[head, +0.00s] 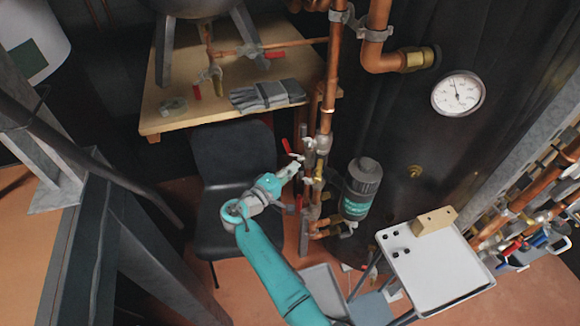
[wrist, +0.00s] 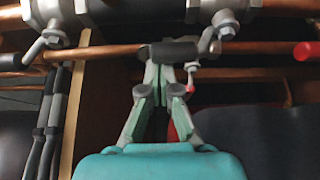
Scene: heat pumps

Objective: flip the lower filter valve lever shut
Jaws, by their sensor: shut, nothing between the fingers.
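My gripper (head: 293,168) is shut and empty at the copper pipework beside the grey filter canister (head: 364,178). In the wrist view its closed fingertips (wrist: 170,72) sit at a dark-sleeved lever (wrist: 172,52), appearing to touch it or nearly so. This lever lies roughly along the copper pipe and joins a metal valve fitting (wrist: 224,20) at its right. Another silver lever (wrist: 45,42) stands at the left of the wrist view, angled away from the pipe. A red lever (head: 288,147) shows just above my gripper in the head view. The head view hides which lever meets the fingertips.
A black chair (head: 235,155) stands left of the pipes, under a wooden table (head: 205,105) holding grey gloves (head: 267,95). A dark tank with a dial gauge (head: 458,94) stands right. A white cart (head: 435,275) is at lower right. A red cap or handle (wrist: 306,50) edges the wrist view.

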